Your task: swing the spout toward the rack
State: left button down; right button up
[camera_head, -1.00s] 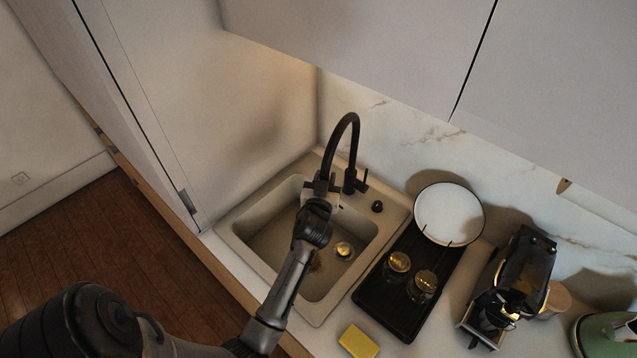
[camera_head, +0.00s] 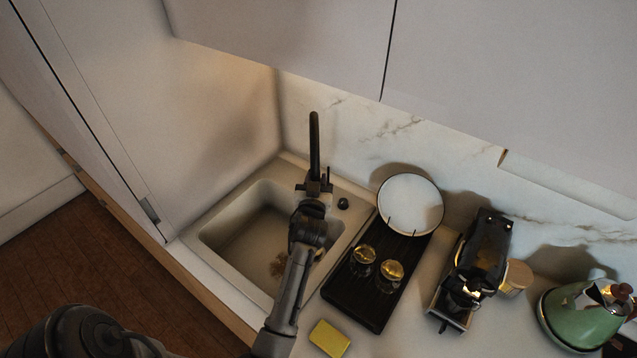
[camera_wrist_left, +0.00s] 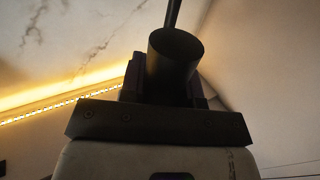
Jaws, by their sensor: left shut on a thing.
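The black spout (camera_head: 314,140) rises behind the sink and now shows nearly edge-on as one upright bar. Its lower end is at my left gripper (camera_head: 314,188), which is shut on it over the back part of the basin. In the left wrist view the spout's round black end (camera_wrist_left: 175,52) sits between the jaws of the left gripper (camera_wrist_left: 162,85). The tap's base is mostly hidden behind the gripper. The black rack (camera_head: 350,300) lies right of the sink, apart from the spout, holding a white plate (camera_head: 410,203) and two glasses (camera_head: 390,275). My right gripper is out of view.
The sink (camera_head: 222,235) is under my left arm. A yellow sponge (camera_head: 329,338) lies in front of the rack. A dark coffee machine (camera_head: 482,260) and a green kettle (camera_head: 578,318) stand farther right. A tall white panel bounds the left and cabinets hang above.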

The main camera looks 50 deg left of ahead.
pick_arm(q)
jog(key=c, duration=0.8)
grip_release()
